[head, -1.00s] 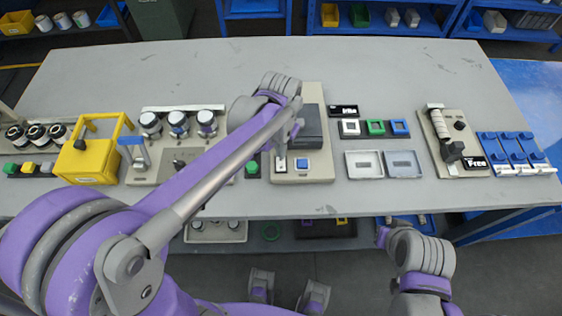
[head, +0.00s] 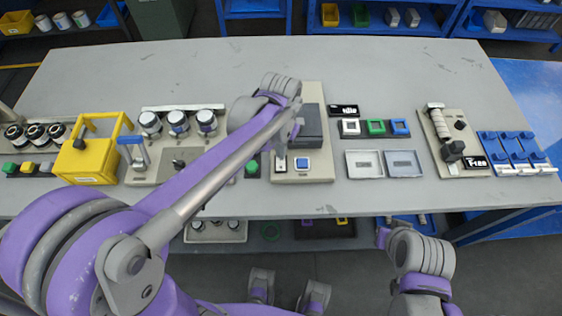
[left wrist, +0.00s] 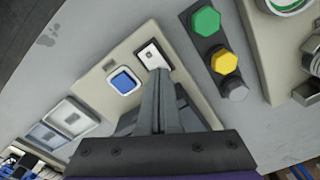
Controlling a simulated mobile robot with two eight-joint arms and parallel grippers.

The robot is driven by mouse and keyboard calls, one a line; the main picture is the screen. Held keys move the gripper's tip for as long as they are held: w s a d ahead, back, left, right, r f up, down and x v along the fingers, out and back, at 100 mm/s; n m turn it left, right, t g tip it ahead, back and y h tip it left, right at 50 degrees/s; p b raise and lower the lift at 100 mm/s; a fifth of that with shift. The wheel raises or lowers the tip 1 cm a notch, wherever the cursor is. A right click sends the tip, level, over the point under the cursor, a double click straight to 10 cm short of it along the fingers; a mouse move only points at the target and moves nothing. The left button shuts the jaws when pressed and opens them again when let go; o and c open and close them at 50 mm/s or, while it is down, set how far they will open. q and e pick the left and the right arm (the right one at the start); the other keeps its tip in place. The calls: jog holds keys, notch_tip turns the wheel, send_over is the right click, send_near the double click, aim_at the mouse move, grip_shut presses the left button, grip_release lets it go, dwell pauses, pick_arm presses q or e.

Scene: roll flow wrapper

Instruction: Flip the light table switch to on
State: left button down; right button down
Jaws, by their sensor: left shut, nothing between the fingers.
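The light table (head: 317,178) is a beige unit with a dark block at its back, near the middle of the workbench. Its front carries a blue square button (head: 302,164) and, left of it, a small white switch plate (head: 281,167). The left wrist view also shows the blue button (left wrist: 124,81) and the white switch plate (left wrist: 150,54) with a small dark mark. My left gripper (left wrist: 160,74) is shut and empty, its tips at the plate's near edge. I cannot tell whether they touch it. The tips hide part of the plate.
Green, yellow and grey buttons (left wrist: 225,62) stand on a dark strip beside the light table. A yellow box (head: 88,162) stands at left. The back of the bench is clear.

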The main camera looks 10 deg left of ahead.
pick_arm(q)
jog(key=shift+f+b, duration=0.4)
jog(key=shift+f, duration=0.3)
jog(key=shift+r, duration=0.1)
jog(key=shift+r+p, duration=2.3)
jog(key=shift+r, duration=1.2)
jog(key=s+a+f+n+t, duration=0.1)
jog(key=s+a+t, duration=0.4)
jog(key=s, duration=0.9)
jog(key=shift+a+f+n, duration=0.15)
jog(key=shift+a+n, duration=0.65)
jog(key=shift+n, duration=0.1)
